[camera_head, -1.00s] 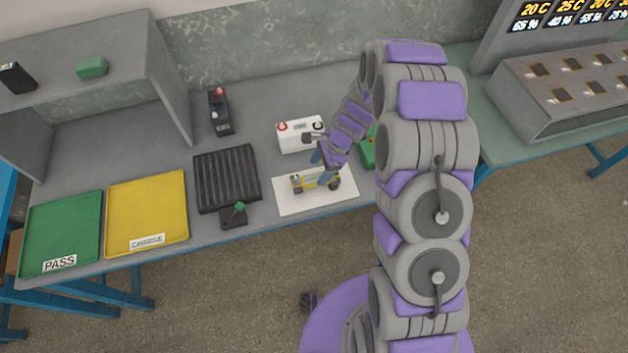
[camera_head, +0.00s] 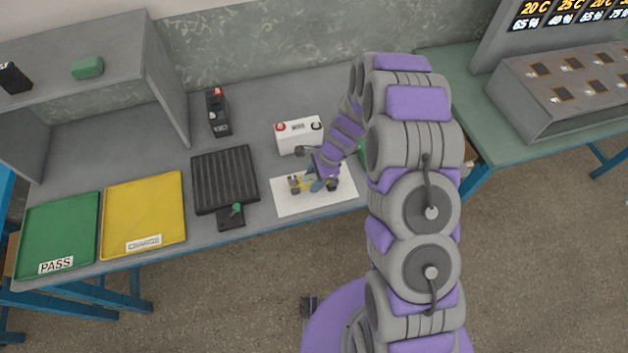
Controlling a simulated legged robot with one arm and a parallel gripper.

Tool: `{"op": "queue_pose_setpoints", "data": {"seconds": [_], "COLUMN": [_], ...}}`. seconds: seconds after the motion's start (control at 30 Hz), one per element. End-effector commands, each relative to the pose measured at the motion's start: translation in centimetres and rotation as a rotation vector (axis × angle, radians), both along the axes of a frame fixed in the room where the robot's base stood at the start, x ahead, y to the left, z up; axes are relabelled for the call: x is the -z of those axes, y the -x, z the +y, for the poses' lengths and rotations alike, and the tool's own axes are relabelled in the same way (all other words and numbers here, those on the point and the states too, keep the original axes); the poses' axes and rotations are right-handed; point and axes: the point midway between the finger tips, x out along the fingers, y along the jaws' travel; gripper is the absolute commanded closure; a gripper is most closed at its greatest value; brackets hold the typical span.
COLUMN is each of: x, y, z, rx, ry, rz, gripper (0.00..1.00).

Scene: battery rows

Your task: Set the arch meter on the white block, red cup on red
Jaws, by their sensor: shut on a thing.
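The arch meter (camera_head: 299,184) is a small yellow piece with dark ends, on or just above the white mat (camera_head: 285,206). My gripper (camera_head: 318,183) is at the meter and shut on it. The fingers and the purple wrist hide part of it. I cannot make out which of its cups is red, or whether it touches the mat. The white block (camera_head: 297,138) stands just behind the mat. It has a red terminal (camera_head: 281,127) on its left and a dark terminal (camera_head: 317,126) on its right.
A black ribbed tray (camera_head: 224,178), a yellow CHARGE tray (camera_head: 143,210) and a green PASS tray (camera_head: 58,232) lie to the left. A black block with a red terminal (camera_head: 217,112) stands behind the ribbed tray. A green block (camera_head: 363,152) is mostly behind my arm.

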Motion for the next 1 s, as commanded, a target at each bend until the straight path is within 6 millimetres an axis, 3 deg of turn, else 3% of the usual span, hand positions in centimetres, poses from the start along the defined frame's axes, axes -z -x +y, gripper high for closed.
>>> {"op": "queue_pose_setpoints", "data": {"seconds": [0.33,0.67,1.0], "x": [0.0,-0.4,-4.1], "y": [0.0,0.0,0.0], "z": [0.1,0.0,0.0], "rx": [-0.001,-0.001,-0.001], "ry": [0.000,0.000,0.001], "rz": [0.000,-0.001,-0.004], "gripper": [0.96,0.96,0.96]}}
